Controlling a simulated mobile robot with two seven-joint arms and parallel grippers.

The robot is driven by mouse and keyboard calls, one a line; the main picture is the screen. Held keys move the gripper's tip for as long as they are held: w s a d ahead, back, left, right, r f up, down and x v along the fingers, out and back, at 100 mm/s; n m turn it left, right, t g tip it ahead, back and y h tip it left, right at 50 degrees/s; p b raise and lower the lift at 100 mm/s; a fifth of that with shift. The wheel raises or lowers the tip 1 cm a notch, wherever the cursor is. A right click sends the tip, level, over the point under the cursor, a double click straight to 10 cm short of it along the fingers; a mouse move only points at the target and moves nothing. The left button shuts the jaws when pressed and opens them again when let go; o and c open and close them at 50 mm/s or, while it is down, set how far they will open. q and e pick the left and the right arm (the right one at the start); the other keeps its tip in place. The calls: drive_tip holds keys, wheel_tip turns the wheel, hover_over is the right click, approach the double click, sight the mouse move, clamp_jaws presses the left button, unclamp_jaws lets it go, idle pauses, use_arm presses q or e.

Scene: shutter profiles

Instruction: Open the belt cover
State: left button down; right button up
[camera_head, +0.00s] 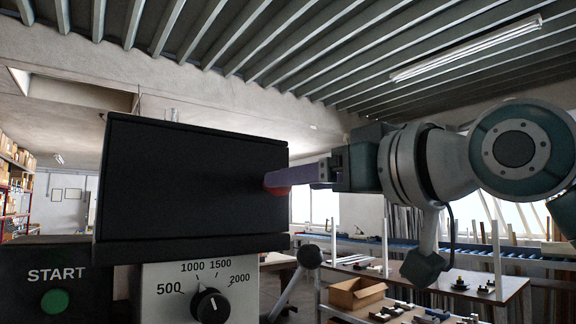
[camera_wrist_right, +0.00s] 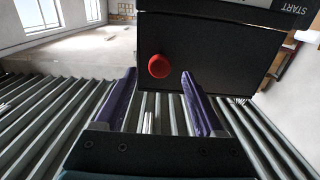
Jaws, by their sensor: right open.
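The belt cover (camera_head: 190,185) is a large black box in the head view, sitting closed on top of the machine. Its dark side face (camera_wrist_right: 215,50) fills the upper part of the right wrist view. A round red knob (camera_wrist_right: 159,66) sticks out from that face. My right gripper (camera_head: 290,178) comes in from the right at the cover's right side, its purple fingers level with the knob. In the wrist view the fingers are open, with the knob between and slightly beyond their tips; I see no grip on it. My left gripper is not in view.
Below the cover are a speed dial (camera_head: 210,305), a green START button (camera_head: 55,301) and a black ball-ended lever (camera_head: 309,257). A workbench (camera_head: 480,286) with a cardboard box (camera_head: 357,293) and small parts stands at the right. Space above the cover is free.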

drive_tip(key=shift+p+x, duration=0.5)
drive_tip(key=shift+x, duration=1.05)
clamp_jaws()
